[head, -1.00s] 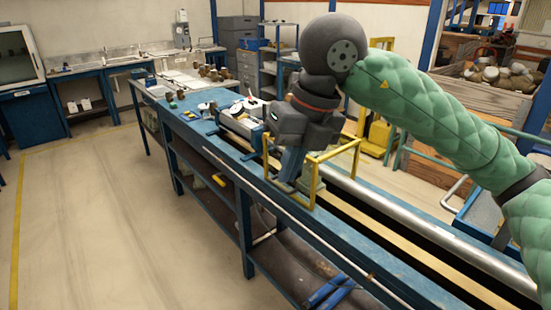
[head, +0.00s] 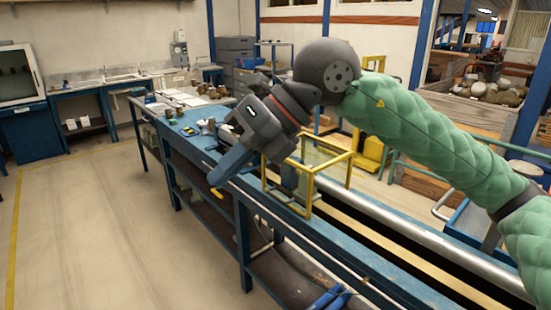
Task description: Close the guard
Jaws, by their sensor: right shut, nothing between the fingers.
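The guard (head: 309,190) is a yellow frame with see-through panels, standing on the blue bench around its rail. My right gripper (head: 219,178) reaches down to the left across the bench's front edge, left of the guard. Its fingers are together and hold nothing. The gripper and wrist hide the guard's far left part and some of the bench behind it. I cannot tell whether the gripper touches the guard. My left gripper is out of view.
The long blue bench (head: 345,252) carries a metal rail (head: 420,240) running to the lower right. A small yellow handle (head: 217,192) shows just below my fingertips. Small parts and papers lie at the bench's far end. The floor (head: 110,230) on the left is clear.

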